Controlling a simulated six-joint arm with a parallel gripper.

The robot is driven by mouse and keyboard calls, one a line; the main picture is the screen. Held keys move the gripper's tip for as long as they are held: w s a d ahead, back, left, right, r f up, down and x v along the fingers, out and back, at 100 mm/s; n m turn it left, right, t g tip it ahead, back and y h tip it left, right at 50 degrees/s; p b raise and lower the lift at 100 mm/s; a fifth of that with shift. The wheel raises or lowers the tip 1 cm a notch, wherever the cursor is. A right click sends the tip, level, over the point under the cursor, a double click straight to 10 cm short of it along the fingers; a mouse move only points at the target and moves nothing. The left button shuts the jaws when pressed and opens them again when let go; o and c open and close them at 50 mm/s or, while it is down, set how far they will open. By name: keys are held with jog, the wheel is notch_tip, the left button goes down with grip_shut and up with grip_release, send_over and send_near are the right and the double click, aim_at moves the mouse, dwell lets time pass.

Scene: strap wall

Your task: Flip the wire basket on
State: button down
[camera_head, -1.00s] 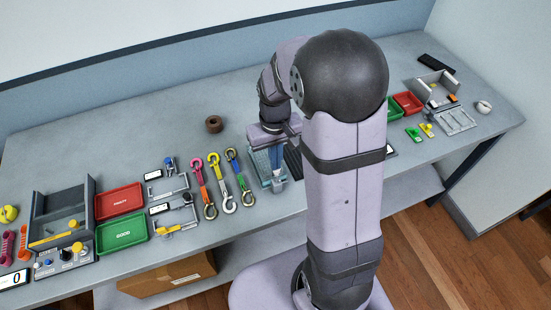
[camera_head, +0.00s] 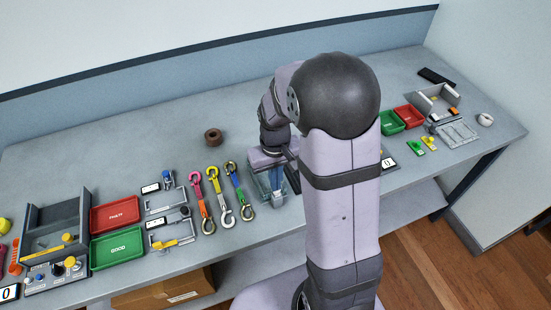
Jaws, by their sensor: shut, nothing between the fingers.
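A pale teal, see-through basket-like holder (camera_head: 261,186) stands on the bench below my arm; it may be the wire basket, but its mesh is too small to make out. My gripper (camera_head: 276,184) points down at this holder, with bluish fingers that are shut and hold nothing. The fingertips overlap the holder in the picture; I cannot tell whether they are inside it or touch it. My arm hides the bench just right of it. A flat grey grid (camera_head: 458,134) lies at the right end of the bench.
Left of the holder lie colored hook straps (camera_head: 215,195), small latch fixtures (camera_head: 172,235), and red (camera_head: 115,214) and green (camera_head: 117,249) trays. The back of the bench (camera_head: 130,140) is mostly clear.

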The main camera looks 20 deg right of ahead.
jog(key=shift+s+r+p, duration=0.1)
jog(key=shift+r+p, duration=0.2)
notch_tip(320, 180, up, 14)
jog(key=shift+f, duration=0.25)
dwell(0.4)
jog(key=s+a+f, duration=0.3)
jog(key=s+f, duration=0.5)
jog(key=s, duration=0.4)
jog(key=shift+s+a+f, duration=0.35)
jog(key=shift+a+f, duration=0.05)
